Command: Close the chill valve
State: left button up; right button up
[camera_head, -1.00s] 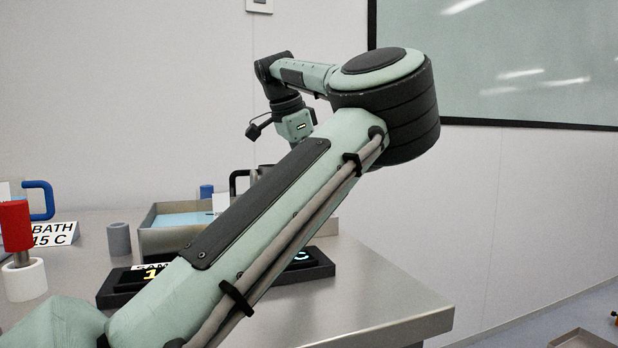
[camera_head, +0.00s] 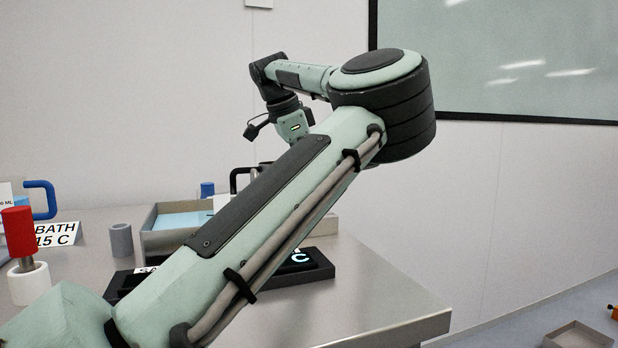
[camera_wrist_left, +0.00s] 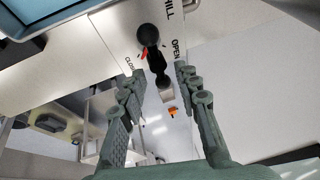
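In the left wrist view the chill valve (camera_wrist_left: 151,50) shows at top centre as a black knob and bar on a pale panel (camera_wrist_left: 115,30) lettered CLOSED at left and OPEN at right. A small red mark shows beside the knob. The bar runs downward in the picture, between the two words. My left gripper (camera_wrist_left: 155,85) is open, its fingers either side of the bar's lower end in the picture; I cannot tell whether they touch it. In the head view my left arm (camera_head: 260,200) hides the valve and the gripper fingers. My right gripper is not in view.
The metal table (camera_head: 390,290) holds a red-handled tool (camera_head: 18,232) in a white cup (camera_head: 29,283), a grey cylinder (camera_head: 121,239), a BATH 15 C sign (camera_head: 58,234), a tray (camera_head: 150,240) and a black display (camera_head: 318,265). The table's right part is clear.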

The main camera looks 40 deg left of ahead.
pick_arm(q)
jog(key=shift+r, duration=0.1)
jog(key=v, duration=1.2)
dwell(0.4)
